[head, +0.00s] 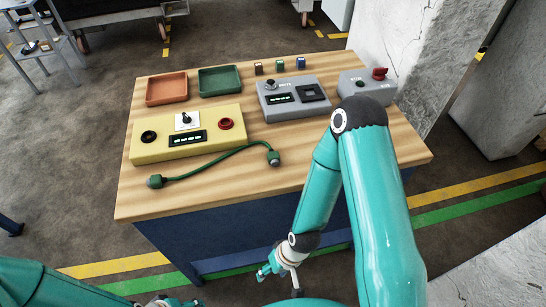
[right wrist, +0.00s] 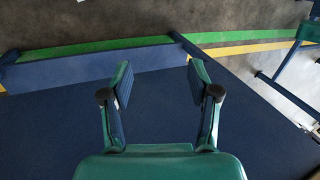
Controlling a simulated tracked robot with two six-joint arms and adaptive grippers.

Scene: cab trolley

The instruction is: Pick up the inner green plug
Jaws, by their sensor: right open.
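A green cable (head: 215,165) lies on the wooden trolley top (head: 220,190) in front of the yellow box. It has a green plug at each end: one at the left (head: 155,181) near the front left corner, and one with a grey tip at the right (head: 274,158), nearer the middle of the top. My right gripper (head: 266,272) is open and empty, below and in front of the trolley's front edge, apart from both plugs. In the right wrist view its open fingers (right wrist: 158,80) face blue panels and floor; no plug shows there. My left gripper (head: 165,301) is partly cut off at the bottom edge.
A yellow box (head: 150,151), grey box (head: 283,113) and small grey box with red button (head: 370,90) stand on the top. Behind are orange (head: 167,88) and green (head: 220,80) trays and small coloured blocks. The front strip is mostly clear. A concrete pillar (head: 400,45) stands behind right.

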